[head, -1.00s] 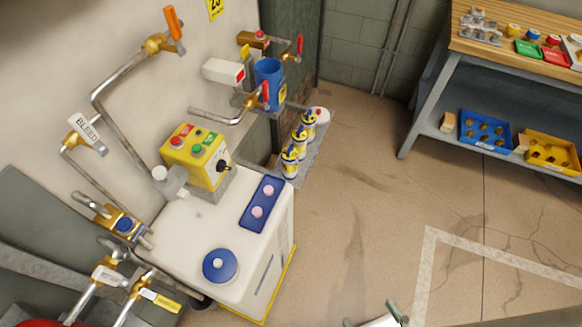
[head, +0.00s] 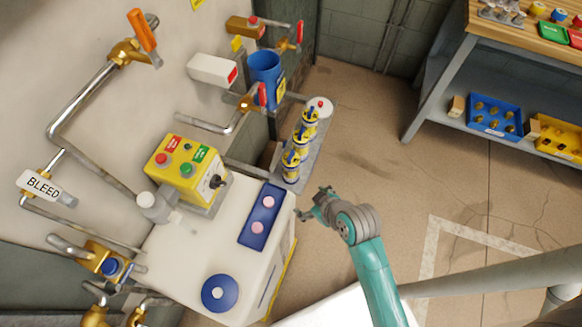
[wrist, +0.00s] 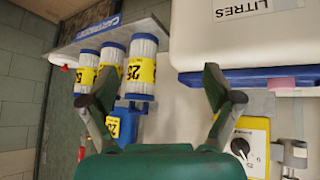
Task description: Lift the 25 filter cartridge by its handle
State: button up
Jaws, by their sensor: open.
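Three white filter cartridges with yellow labels and blue handles stand in a row on a grey shelf (head: 317,140) in the head view. The nearest cartridge (head: 291,166) also shows in the wrist view (wrist: 141,68), where its label reads 25 and the picture is upside down. The middle cartridge (head: 300,143) and the far cartridge (head: 310,120) have labels I cannot read surely. My gripper (head: 314,204) is open and empty, right of and below the row in the head view, apart from the cartridges. In the wrist view its spread fingers (wrist: 158,82) partly overlap the nearest cartridge.
A blue filter housing (head: 265,75) and pipes line the wall. A workbench (head: 440,95) stands at right; floor between is clear.

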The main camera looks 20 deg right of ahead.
aim_at(291, 157)
jog(key=w+d+r+n+g+y, duration=0.2)
jog(key=w+r+n+g, duration=0.3)
jog(key=w+r, duration=0.55)
jog(key=x, duration=0.5)
jog(key=shift+w+d+f, duration=0.2)
jog(key=shift+w+f, duration=0.2)
jog(key=shift+w, duration=0.1)
jog(key=shift+w+x, duration=0.2)
jog(key=shift+x, duration=1.1)
jog(key=shift+w+x, duration=0.2)
jog(key=shift+x, duration=1.15)
jog(key=shift+r, duration=0.1)
grip_shut()
